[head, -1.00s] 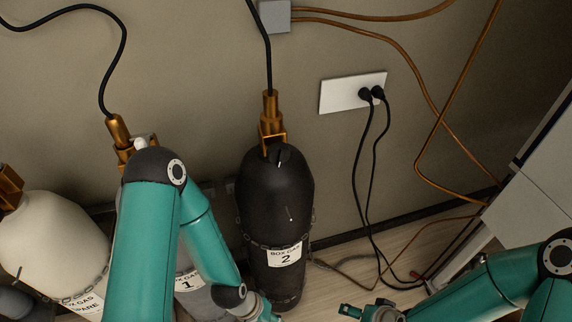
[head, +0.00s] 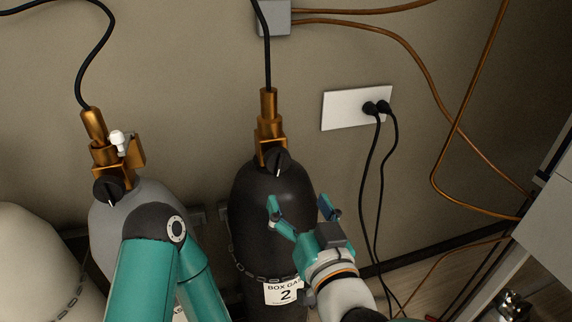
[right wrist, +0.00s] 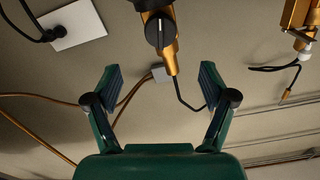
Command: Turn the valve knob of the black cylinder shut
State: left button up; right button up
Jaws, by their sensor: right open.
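The black cylinder (head: 258,200) labelled "BOX GAS 2" stands upright by the wall in the head view. Its black valve knob (head: 277,162) with a white mark sits on the front of a brass valve (head: 268,135). My right gripper (head: 302,207) is open and empty in front of the cylinder, below and to the right of the knob. In the right wrist view the knob (right wrist: 160,33) shows beyond and between the open fingers (right wrist: 158,85), apart from them. My left arm comes in at the lower left of the head view, but its gripper is out of frame.
A grey cylinder (head: 150,204) with its own brass valve and black knob (head: 108,189) stands to the left, a cream cylinder (head: 35,255) farther left. Chains cross the cylinders. A wall outlet (head: 345,108) with hanging black cords is at right.

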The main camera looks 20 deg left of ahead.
aim_at(281, 166)
jog(key=p+x, duration=0.2)
jog(key=x, duration=1)
